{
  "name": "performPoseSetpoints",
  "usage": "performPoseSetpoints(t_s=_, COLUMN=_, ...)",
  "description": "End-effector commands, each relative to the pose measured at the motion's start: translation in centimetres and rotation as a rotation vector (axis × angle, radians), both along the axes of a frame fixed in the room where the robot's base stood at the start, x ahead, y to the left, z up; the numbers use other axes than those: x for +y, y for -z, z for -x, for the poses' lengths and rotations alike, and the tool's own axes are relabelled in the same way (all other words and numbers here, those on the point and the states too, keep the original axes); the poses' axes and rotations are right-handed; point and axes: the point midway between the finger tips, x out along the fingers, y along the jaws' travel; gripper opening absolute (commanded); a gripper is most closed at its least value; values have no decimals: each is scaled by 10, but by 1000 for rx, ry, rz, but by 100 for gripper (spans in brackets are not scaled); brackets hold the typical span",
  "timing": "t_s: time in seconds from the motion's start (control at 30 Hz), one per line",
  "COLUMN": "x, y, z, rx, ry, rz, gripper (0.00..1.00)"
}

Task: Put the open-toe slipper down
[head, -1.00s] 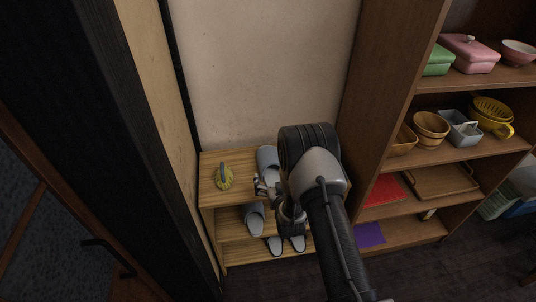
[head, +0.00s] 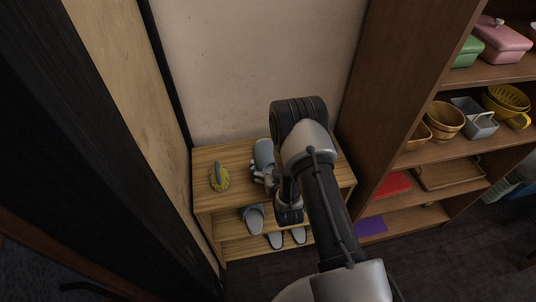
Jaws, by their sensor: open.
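A grey-blue open-toe slipper (head: 264,153) lies on the top board of a small wooden shoe rack (head: 205,196). My arm hides part of it on the right. My gripper (head: 258,174) is at the near end of this slipper, low over the top board. Its fingers are open. I cannot tell whether they touch the slipper. Another grey-blue slipper (head: 253,218) sits on the level below, and two more pale slippers (head: 276,240) are lower down, partly hidden.
A tall brown shelf (head: 375,110) with baskets (head: 443,118) and boxes stands close on the right. A wall is behind, and a dark post (head: 90,130) is at left.

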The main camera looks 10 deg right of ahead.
Motion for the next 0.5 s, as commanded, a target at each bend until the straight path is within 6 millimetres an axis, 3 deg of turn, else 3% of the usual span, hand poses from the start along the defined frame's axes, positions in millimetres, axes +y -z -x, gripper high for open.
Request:
performPoseSetpoints(t_s=0.2, x=0, y=0, z=0, rx=0, ry=0, rz=0, gripper=99)
performPoseSetpoints(t_s=0.5, x=0, y=0, z=0, rx=-1, ry=0, rz=0, gripper=79)
